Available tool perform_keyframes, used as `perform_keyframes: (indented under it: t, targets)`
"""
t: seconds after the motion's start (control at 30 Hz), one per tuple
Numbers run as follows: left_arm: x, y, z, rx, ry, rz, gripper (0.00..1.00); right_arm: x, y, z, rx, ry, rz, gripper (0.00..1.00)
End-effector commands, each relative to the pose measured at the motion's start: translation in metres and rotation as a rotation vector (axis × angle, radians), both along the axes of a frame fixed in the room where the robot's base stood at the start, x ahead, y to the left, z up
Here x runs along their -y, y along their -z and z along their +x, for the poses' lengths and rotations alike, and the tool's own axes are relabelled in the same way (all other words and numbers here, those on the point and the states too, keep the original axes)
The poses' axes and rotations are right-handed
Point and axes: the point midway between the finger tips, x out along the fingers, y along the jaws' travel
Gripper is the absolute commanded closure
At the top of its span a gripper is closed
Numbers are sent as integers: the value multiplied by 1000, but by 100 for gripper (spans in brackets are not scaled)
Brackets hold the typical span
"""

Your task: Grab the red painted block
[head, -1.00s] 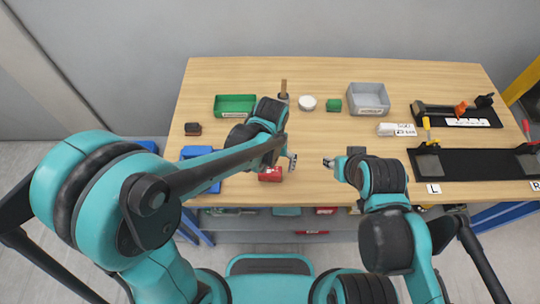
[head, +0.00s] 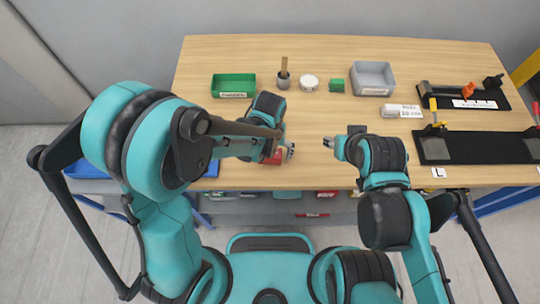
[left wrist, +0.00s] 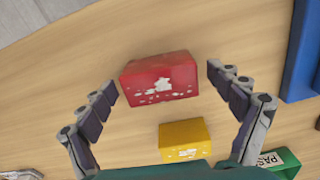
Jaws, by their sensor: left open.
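The red painted block (left wrist: 160,78) has chipped white patches and lies on the wooden table. In the left wrist view it sits between the spread fingers of my left gripper (left wrist: 162,82), with a gap on either side. In the head view my left gripper (head: 284,152) is over the red block (head: 271,158), which is partly hidden by the arm. My right gripper (head: 328,142) is over the table to the right, away from the block; its finger opening is too small to judge.
A yellow painted block (left wrist: 184,138) lies close to the red one. A blue bin (left wrist: 304,55) is at the wrist view's right edge. A green tray (head: 233,86), grey bin (head: 373,78) and black fixtures (head: 475,148) stand farther off. The table's middle is clear.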

Motion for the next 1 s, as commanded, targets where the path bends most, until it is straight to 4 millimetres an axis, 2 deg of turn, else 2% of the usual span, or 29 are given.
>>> perform_keyframes:
  t: [0.03, 0.2, 0.3, 0.67, 0.83, 0.93, 1.0]
  targets:
    - [0, 0, 0, 0, 0, 0, 11, 0, 0, 0, 0, 0, 0, 60]
    - [0, 0, 0, 0, 0, 0, 56, 0, 0, 0, 0, 0, 0, 60]
    - [0, 0, 0, 0, 0, 0, 77, 0, 0, 0, 0, 0, 0, 60]
    - [0, -6, 0, 0, 0, 0, 77, 0, -2, 0, 0, 0, 0, 60]
    - [0, -26, -1, 0, 0, 0, 77, 0, -10, 0, 0, 0, 0, 60]
    - [0, -47, -1, 0, 0, 0, 77, 0, -18, 0, 0, 0, 0, 60]
    - [12, -54, -13, -1, 6, 0, 77, 0, -20, 0, 0, 0, 0, 60]
